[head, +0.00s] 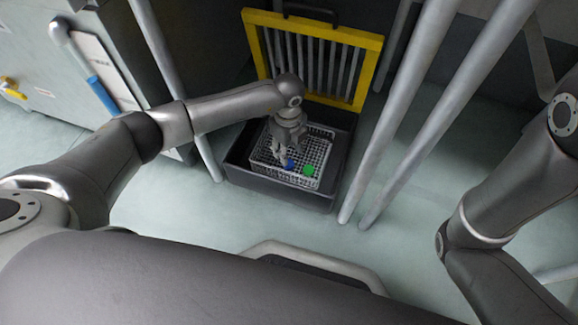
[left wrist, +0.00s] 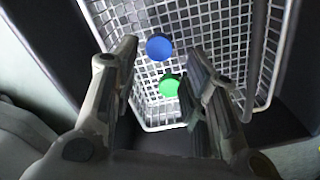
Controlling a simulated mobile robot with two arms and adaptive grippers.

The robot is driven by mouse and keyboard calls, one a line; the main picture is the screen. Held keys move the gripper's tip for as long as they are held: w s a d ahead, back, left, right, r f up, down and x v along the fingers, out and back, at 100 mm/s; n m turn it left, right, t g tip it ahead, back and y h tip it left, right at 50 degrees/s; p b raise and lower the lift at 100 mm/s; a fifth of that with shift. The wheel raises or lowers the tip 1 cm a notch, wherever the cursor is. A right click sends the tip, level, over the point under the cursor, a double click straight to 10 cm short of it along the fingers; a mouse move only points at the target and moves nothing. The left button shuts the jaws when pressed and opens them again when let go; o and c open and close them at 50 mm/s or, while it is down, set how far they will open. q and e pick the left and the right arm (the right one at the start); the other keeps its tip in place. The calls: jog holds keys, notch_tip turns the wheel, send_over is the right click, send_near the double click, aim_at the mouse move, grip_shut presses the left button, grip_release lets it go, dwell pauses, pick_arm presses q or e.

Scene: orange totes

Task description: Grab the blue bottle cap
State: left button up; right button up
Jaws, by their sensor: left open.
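The blue bottle cap (head: 290,164) is a small round disc in the white wire basket (head: 322,150). In the left wrist view the blue cap (left wrist: 159,47) shows beyond and between my open fingers, apart from them. A green cap (head: 309,170) lies close to it in the same basket; in the left wrist view the green cap (left wrist: 169,86) shows between the fingertips. My left gripper (head: 282,160) points down over the basket, beside the blue cap, open and empty. My right gripper is out of view; only part of my right arm shows.
The basket stands in a dark tray (head: 270,190). A yellow-framed barred gate (head: 375,42) rises behind it. Grey poles (head: 400,120) stand to the right and another pole (head: 205,150) to the left. A grey cabinet is at upper left. The floor in front is mostly clear.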

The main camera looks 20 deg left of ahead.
aim_at(289, 165)
pick_arm(q)
jog(key=shift+s+d+f+b, duration=0.1)
jog(key=shift+f+b, duration=2.8)
jog(key=shift+f, duration=0.3)
jog(key=c, duration=0.4)
